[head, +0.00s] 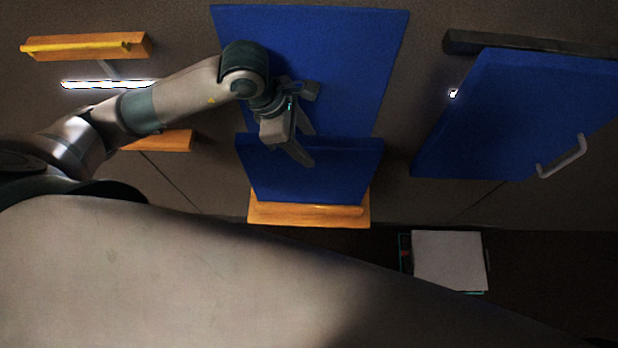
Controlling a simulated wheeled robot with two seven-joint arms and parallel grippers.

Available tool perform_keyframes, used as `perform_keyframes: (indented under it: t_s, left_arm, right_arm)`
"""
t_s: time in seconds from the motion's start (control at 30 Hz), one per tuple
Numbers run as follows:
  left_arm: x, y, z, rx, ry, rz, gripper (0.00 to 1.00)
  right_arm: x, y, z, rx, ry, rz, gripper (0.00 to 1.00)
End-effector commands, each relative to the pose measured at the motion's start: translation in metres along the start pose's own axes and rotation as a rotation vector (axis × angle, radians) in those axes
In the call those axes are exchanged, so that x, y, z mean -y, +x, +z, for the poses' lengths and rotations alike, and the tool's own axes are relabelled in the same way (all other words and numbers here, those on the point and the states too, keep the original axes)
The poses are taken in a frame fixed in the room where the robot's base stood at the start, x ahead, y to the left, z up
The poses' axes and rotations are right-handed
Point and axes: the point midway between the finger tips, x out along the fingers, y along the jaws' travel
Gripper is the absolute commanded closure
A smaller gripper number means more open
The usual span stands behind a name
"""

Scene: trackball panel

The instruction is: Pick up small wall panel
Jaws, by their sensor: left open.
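A small blue panel (345,175) stands at the lower middle of the head view, above an orange ledge (262,215). A larger blue panel (350,60) rises directly above and behind it. I take the smaller one to be the small wall panel. My left gripper (310,150) is open and empty, its fingers overlapping the small panel's upper edge in the picture. I cannot tell whether they touch it. The gripper and wrist hide part of both panels. My right gripper is not in view.
Another blue panel (525,115) with a grey handle (562,157) hangs tilted at the right, near a dark bar (490,42). An orange block with a yellow bar (75,46) is at the upper left. A white box-like object (448,260) sits at the lower right.

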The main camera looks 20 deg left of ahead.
Motion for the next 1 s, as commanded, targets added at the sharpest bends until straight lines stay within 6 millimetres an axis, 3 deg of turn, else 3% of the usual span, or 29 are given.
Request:
perform_keyframes:
  t_s: [0.4,0.43,0.63,1.0]
  left_arm:
    - [-0.0001,0.0027,-0.0013,0.0,0.0,0.0,0.51]
    - [-0.0001,0.0025,-0.0012,0.0,0.0,0.0,0.53]
    - [0.0001,0.0023,-0.0011,-0.001,0.0,0.0,1.0]
    - [0.0002,0.0025,-0.0012,-0.001,-0.001,-0.001,1.0]
  right_arm:
    - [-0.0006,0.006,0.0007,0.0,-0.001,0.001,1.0]
    - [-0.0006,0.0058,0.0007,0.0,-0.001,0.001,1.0]
    - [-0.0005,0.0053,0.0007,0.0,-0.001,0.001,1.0]
    - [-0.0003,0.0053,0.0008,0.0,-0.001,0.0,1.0]
